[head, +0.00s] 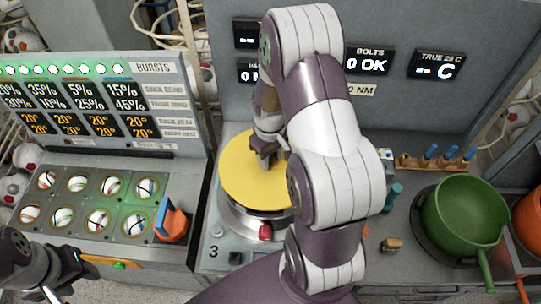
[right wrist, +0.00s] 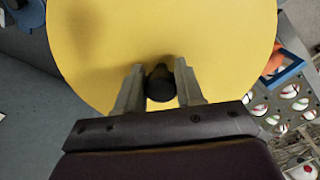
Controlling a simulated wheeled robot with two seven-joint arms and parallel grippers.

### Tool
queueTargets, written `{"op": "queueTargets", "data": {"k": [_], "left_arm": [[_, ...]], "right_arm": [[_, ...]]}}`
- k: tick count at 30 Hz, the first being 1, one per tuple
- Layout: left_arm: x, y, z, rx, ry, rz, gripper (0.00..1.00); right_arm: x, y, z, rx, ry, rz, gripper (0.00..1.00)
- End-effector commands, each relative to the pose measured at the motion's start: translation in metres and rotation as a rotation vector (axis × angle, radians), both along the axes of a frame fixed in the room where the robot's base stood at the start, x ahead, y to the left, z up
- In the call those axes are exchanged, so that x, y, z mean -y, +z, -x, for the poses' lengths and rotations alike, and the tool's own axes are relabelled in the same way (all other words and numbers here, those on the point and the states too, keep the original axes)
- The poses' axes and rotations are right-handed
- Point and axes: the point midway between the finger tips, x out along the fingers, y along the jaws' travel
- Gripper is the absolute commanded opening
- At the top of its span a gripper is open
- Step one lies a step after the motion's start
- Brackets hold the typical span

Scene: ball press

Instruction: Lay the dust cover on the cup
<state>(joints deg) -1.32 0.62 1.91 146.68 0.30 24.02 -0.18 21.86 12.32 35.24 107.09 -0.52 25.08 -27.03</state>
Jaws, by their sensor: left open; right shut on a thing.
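The dust cover (head: 245,180) is a flat yellow disc with a dark knob at its middle. It also fills much of the right wrist view (right wrist: 160,35), where the dark knob (right wrist: 160,84) sits between my fingers. My right gripper (head: 264,158) is shut on this knob from above. The cup (head: 250,220) is round and silvery, and shows below the near edge of the cover. The cover lies over it and looks roughly level; I cannot tell whether they touch. My left gripper (head: 68,268) is open and empty at the lower left.
A tray (head: 60,235) of several striped balls and an orange-and-blue block (head: 172,222) lie left of the cup. A green pan (head: 463,215) and a rack (head: 435,162) of blue-handled tools stand at the right. My right arm hides the middle of the bench.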

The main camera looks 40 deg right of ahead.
Motion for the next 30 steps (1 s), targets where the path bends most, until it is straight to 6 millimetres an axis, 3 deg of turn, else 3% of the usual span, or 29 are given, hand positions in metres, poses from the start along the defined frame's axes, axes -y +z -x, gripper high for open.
{"op": "queueTargets", "data": {"k": [30], "left_arm": [[0.0, -0.01, 0.0, 0.0, 0.0, 0.0, 0.49]], "right_arm": [[0.0, -0.014, 0.0, 0.001, 0.0, 0.0, 0.0]]}}
